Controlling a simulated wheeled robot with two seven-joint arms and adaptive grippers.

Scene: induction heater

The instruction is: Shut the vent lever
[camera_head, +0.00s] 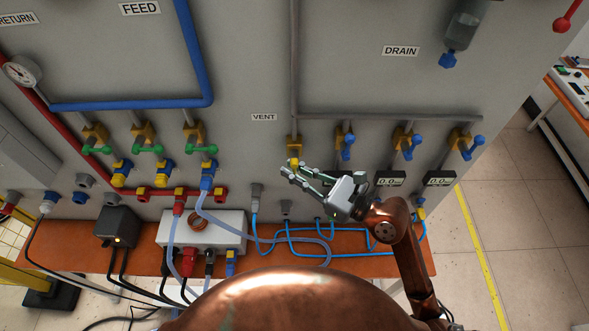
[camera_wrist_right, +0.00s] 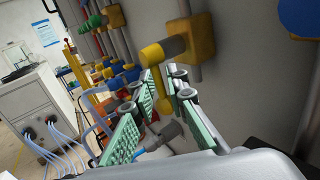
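The vent valve (camera_head: 293,143) is a yellow block on the grey pipe, just right of the VENT label (camera_head: 264,117) on the panel. Its yellow lever (camera_head: 294,161) points down from it in the head view. In the right wrist view the lever (camera_wrist_right: 161,82) hangs from the yellow valve body (camera_wrist_right: 194,45). My right gripper (camera_head: 290,169) is at the lever's lower end. Its green-padded fingers (camera_wrist_right: 159,84) are apart, with the lever's rod and rounded end between them. I cannot tell whether a pad touches it. My left gripper is not in view.
Blue-handled drain valves (camera_head: 347,147) stand to the right along the panel. Green-handled valves (camera_head: 145,149) are to the left. Digital readouts (camera_head: 390,178) sit close to my right gripper. Blue hoses (camera_head: 288,236) cross the orange bench (camera_head: 70,250) below.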

